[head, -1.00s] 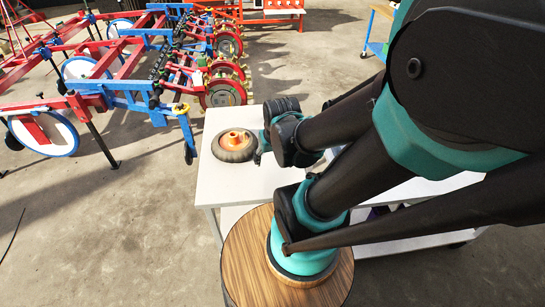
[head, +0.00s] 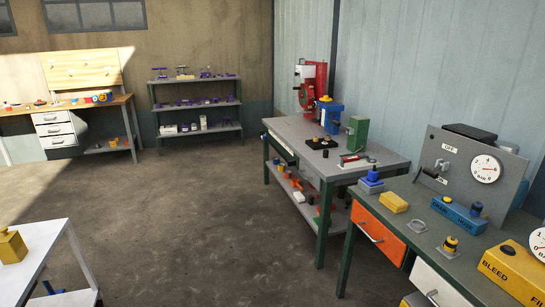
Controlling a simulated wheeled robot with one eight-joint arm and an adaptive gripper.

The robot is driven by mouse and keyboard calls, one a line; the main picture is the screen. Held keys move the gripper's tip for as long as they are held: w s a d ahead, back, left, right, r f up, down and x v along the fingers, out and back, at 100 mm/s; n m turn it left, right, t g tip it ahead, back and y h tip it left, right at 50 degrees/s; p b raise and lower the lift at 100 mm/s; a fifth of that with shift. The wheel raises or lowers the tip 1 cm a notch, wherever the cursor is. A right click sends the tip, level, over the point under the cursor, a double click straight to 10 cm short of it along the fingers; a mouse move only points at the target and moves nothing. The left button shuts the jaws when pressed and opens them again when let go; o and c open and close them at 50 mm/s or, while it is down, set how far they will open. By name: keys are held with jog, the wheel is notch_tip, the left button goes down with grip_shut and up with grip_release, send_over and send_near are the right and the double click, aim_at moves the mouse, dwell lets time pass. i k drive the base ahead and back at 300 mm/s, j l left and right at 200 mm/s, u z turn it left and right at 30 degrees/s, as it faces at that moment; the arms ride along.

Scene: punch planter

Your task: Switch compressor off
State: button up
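A grey upright panel (head: 510,165) stands on the bench at the right in the head view. It bears a small grey switch (head: 437,169), with an "OFF" label (head: 449,149) above it and a second label (head: 441,180) below it that seems to read "ON". The switch is too small to tell which way its lever points. A round white gauge (head: 486,169) sits to the right of the switch. I cannot tell for sure that this panel is the compressor's. My gripper is not in view.
A green-legged bench (head: 300,130) carries a red machine (head: 314,85). The near right bench holds a blue labelled box (head: 459,212) and a yellow labelled box (head: 515,265). A white table (head: 40,240) stands at the left. The concrete floor between is clear.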

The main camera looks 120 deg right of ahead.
aim_at(431, 173)
jog(key=z, duration=5.3)
jog(key=i+l+u, duration=0.15)
jog(key=i+l, duration=0.55)
jog(key=i, duration=0.2)
